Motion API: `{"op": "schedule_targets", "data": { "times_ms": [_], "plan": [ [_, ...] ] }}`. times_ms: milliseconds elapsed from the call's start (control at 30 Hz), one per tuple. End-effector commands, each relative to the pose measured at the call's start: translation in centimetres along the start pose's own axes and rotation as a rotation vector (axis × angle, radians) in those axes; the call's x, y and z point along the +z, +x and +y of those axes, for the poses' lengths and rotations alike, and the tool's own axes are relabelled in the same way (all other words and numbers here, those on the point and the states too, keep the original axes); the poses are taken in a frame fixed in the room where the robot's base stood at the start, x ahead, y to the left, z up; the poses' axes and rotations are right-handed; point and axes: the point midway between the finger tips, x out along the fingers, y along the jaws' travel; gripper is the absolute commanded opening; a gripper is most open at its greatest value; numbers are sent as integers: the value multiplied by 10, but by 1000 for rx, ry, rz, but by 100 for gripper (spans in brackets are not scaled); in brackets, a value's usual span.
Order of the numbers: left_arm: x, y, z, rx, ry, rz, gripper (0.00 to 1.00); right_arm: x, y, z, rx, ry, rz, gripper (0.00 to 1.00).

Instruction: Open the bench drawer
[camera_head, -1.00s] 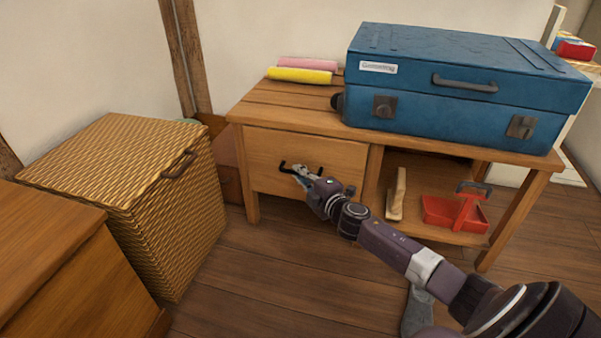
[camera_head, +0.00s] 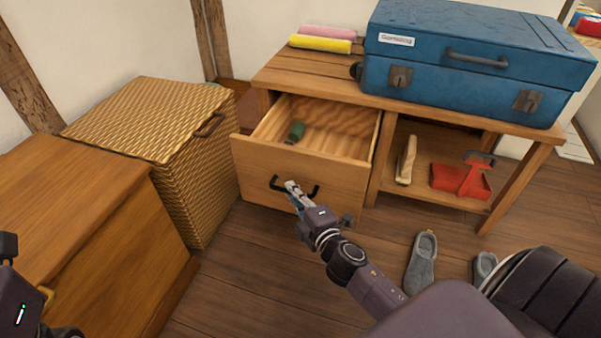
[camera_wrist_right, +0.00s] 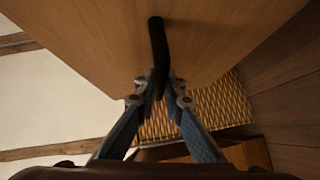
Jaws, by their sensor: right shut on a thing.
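The wooden bench (camera_head: 275,78) stands against the wall. Its drawer (camera_head: 255,165) is pulled well out, and a small green object (camera_head: 295,131) lies inside it. The dark drawer handle (camera_head: 312,192) is on the drawer front. My right gripper (camera_head: 291,187) is shut on this handle, near its middle in the head view. In the right wrist view the handle (camera_wrist_right: 157,42) runs between the fingertips of the gripper (camera_wrist_right: 160,90). Part of my left arm shows at the lower left edge of the head view; its gripper fingers are not visible.
A wicker hamper (camera_head: 160,120) and a wooden cabinet (camera_head: 80,215) stand to the left of the drawer. A blue case (camera_head: 455,75) lies on the bench. Grey slippers (camera_head: 421,262) lie on the floor.

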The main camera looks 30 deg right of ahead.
Motion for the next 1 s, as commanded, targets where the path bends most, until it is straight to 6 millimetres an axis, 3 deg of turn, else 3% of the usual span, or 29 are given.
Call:
{"op": "schedule_targets", "data": {
  "times_ms": [200, 400, 967, 1000],
  "plan": [
    [0, -1, 0, 0, 0, -1, 40, -30, -31, -10, -2, 5, -1, 0],
    [1, -1, 1, 2, 0, 0, 40, -46, -47, -14, -1, 2, 0, 0],
    [0, 1, 1, 4, 0, 4, 40, -56, -55, -18, -4, 2, 7, 0],
    [0, 1, 1, 4, 0, 4, 40, -56, -55, -18, -5, 2, 7, 13]
  ]
}}
